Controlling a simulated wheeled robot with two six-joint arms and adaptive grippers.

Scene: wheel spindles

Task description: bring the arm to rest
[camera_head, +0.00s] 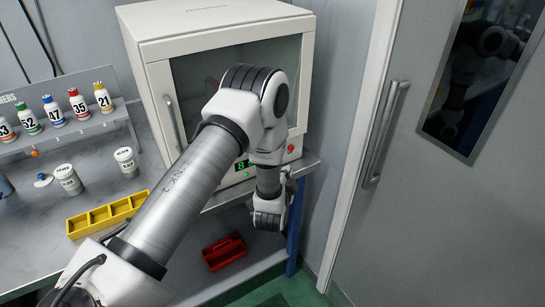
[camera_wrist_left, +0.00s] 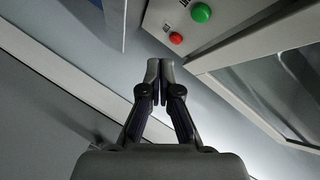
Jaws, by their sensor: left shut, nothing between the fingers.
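My left arm (camera_head: 180,190) reaches in from the bottom left, across the front of the white cabinet (camera_head: 220,22). Its wrist hangs down beside the cabinet's lower right corner, over the bench's right end. My left gripper (camera_wrist_left: 160,68) shows clearly in the left wrist view, with its two fingers together and nothing between them. Its tips point toward a bare grey wall, apart from the panel with a green button (camera_wrist_left: 201,12) and a red button (camera_wrist_left: 176,38). In the head view the fingers are mostly hidden near the wrist. My right gripper is not in view.
A bench (camera_head: 30,240) holds a rack of numbered bottles (camera_head: 77,104), white jars (camera_head: 126,162) and a yellow tray (camera_head: 80,226). A red tray (camera_head: 224,252) sits on the lower shelf. A grey door (camera_head: 420,200) with a handle (camera_head: 385,130) stands at the right.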

